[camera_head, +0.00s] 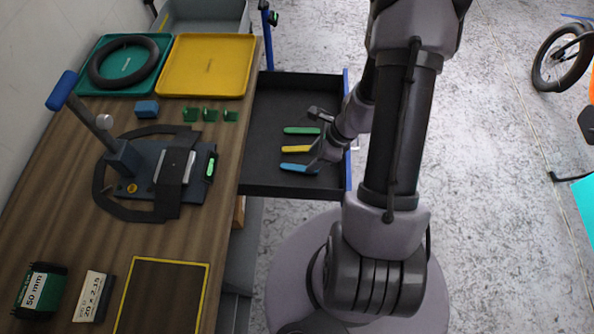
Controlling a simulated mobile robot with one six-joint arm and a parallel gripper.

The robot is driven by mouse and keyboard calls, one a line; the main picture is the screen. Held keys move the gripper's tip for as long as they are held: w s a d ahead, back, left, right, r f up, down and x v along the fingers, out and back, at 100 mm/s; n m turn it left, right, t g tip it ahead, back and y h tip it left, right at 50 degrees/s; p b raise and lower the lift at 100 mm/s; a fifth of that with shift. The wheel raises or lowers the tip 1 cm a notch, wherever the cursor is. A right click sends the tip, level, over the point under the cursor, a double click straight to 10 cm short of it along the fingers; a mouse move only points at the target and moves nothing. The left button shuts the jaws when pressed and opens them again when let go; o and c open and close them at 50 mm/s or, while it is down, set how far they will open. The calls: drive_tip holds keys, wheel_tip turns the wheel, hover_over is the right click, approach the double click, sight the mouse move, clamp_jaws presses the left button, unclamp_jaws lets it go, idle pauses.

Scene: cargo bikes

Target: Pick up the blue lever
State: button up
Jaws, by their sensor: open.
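The blue lever (299,168) lies in the dark open drawer (285,92), nearest the front of a row with a yellow lever (297,149) and a green lever (301,131). My gripper (314,140) is over the right side of the drawer, at the right ends of the levers. It is open, and I see nothing held in it. One finger is close to the right end of the blue lever and partly hides it. I cannot tell whether they touch.
The wooden bench (60,210) at left holds a clamp fixture (140,190) with a blue-tipped handle, a green tray (88,84) with a tyre, a yellow tray (205,66), small blocks and boxes. The drawer's walls surround the levers. Open floor lies at right.

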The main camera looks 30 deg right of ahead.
sight(302, 168)
drive_tip(key=b+x, duration=0.3)
drive_tip(key=x, duration=0.3)
drive_tip(key=shift+d, duration=0.1)
drive_tip(key=shift+w+f, duration=0.2)
drive_tip(key=shift+f, duration=0.15)
drive_tip(key=shift+r, duration=0.1)
drive_tip(key=shift+c, duration=0.4)
clamp_jaws()
